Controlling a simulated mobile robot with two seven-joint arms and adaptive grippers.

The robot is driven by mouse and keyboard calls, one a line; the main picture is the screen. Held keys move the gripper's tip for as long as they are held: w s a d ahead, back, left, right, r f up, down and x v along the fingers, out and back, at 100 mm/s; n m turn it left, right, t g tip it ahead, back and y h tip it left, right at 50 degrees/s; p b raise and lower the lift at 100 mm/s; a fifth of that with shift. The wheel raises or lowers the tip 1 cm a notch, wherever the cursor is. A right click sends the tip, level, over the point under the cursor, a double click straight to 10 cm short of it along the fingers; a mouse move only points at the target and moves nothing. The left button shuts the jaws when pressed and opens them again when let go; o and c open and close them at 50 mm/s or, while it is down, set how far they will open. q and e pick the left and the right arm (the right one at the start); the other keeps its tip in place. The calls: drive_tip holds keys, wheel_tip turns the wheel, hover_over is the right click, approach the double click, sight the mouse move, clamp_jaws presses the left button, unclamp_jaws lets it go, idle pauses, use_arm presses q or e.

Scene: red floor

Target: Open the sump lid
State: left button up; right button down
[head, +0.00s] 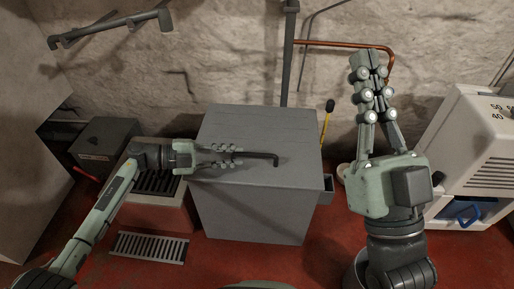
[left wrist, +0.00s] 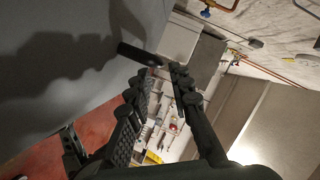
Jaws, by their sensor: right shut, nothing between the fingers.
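A large grey box (head: 250,218) with a flat grey top, which looks like the sump lid (head: 262,128), stands in the middle of the head view; the lid looks down. A dark bent bar (head: 262,155), apparently a handle, shows over the top; its end also shows in the left wrist view (left wrist: 140,53). My left gripper (head: 238,155) reaches in from the left over the top, its fingers apart, close to the bar. Whether they touch it I cannot tell. In the left wrist view the fingertips (left wrist: 155,80) are spread. My right gripper (head: 368,62) is raised at right, shut and empty.
A floor grate (head: 150,247) lies at left near a dark box (head: 105,143). A white appliance (head: 478,140) stands at right. A copper pipe (head: 345,44) and a grey pipe (head: 289,55) run along the stone wall. Red floor is free in front of the box.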

sight(249, 155)
use_arm(q)
drive_tip(key=x, duration=0.7)
drive_tip(key=shift+b, duration=0.4)
clamp_jaws()
